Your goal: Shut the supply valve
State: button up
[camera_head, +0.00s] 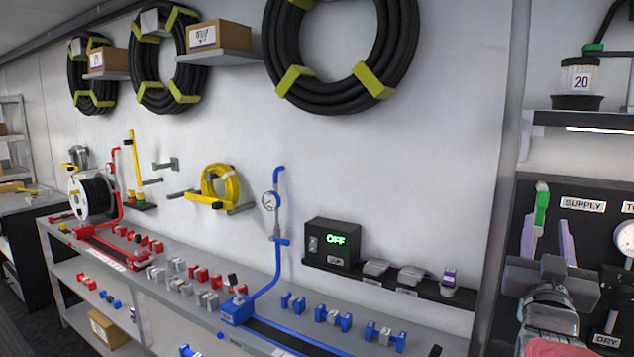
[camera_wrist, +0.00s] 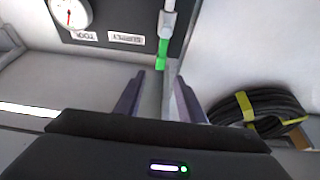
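The supply valve's green handle (camera_head: 541,207) is upright on the black panel at the right of the head view, left of the SUPPLY label (camera_head: 583,205). The handle also shows in the upside-down wrist view (camera_wrist: 162,52), with a pale grey fitting beyond it. My gripper (camera_head: 547,232) is at the handle's lower part in the head view; its purple fingers stand apart. In the wrist view my gripper (camera_wrist: 158,80) is open and empty, the handle lying beyond the gap between its fingertips. I cannot tell the exact distance; no contact shows.
A gauge (camera_head: 625,238) sits right of the valve, with a DRY label (camera_head: 607,341) lower down. A grey wall post (camera_head: 503,180) stands left of the panel.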

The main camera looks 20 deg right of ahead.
aim_at(544, 198)
jog(key=x, duration=1.1)
jog(key=shift+w, duration=0.1)
jog(key=shift+c, duration=0.5)
grip_shut()
jog(key=shift+a, duration=0.2)
jog(key=shift+d, duration=0.15)
